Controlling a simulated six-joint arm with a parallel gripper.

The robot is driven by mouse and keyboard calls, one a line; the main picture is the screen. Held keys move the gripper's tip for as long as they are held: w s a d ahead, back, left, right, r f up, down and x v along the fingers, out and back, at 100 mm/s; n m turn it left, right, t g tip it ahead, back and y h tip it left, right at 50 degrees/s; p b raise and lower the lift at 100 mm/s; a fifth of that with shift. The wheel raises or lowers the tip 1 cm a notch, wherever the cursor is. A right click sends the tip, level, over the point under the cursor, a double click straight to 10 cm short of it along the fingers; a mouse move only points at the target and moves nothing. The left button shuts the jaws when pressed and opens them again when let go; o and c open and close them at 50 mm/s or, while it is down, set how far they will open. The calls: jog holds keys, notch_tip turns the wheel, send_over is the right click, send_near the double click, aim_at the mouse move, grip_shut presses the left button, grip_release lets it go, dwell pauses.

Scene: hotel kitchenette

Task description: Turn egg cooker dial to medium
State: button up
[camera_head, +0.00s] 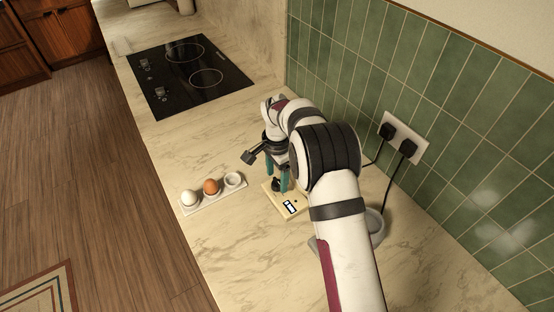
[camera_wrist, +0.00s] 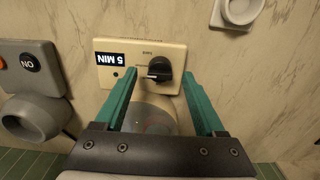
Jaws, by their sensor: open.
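The egg cooker (camera_head: 287,207) has a cream base with a black-and-white label, and my arm partly hides it. In the wrist view its cream panel (camera_wrist: 112,79) carries an upside-down "5 MIN" label. The black dial (camera_wrist: 159,66) sits right of that label, its white mark toward the left in that view. The dial also shows in the head view (camera_head: 276,184). My gripper (camera_wrist: 159,73) is open and empty, with teal fingers on either side of the dial in the picture. I see no clear contact. The head view also shows my gripper (camera_head: 278,182) over the cooker.
A white tray (camera_head: 216,202) holds a white egg (camera_head: 190,198) and a brown egg (camera_head: 211,187), left of the cooker. A grey appliance (camera_wrist: 30,62) with an ON button stands beside the cooker. Sockets (camera_head: 402,137) with plugs are on the tiled wall. A black cooktop (camera_head: 190,75) lies beyond.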

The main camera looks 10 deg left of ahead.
aim_at(277, 180)
notch_tip(277, 180, up, 14)
dwell(0.4)
jog(key=s+d+r+n+y, duration=0.1)
jog(key=s+d+r, duration=0.3)
jog(key=s+d, duration=0.5)
jog(key=s+d+r+n, duration=0.1)
jog(key=s+d+r, duration=0.4)
jog(key=s, duration=0.6)
jog(key=s+d+f, duration=0.1)
jog(key=s+f, duration=0.2)
jog(key=s, duration=0.3)
jog(key=s+d+f+n, duration=0.1)
jog(key=s+d+f, duration=0.1)
jog(key=s, duration=0.5)
jog(key=shift+s+d+f+y, duration=0.25)
jog(key=shift+f+y, duration=0.15)
jog(key=shift+f, duration=0.1)
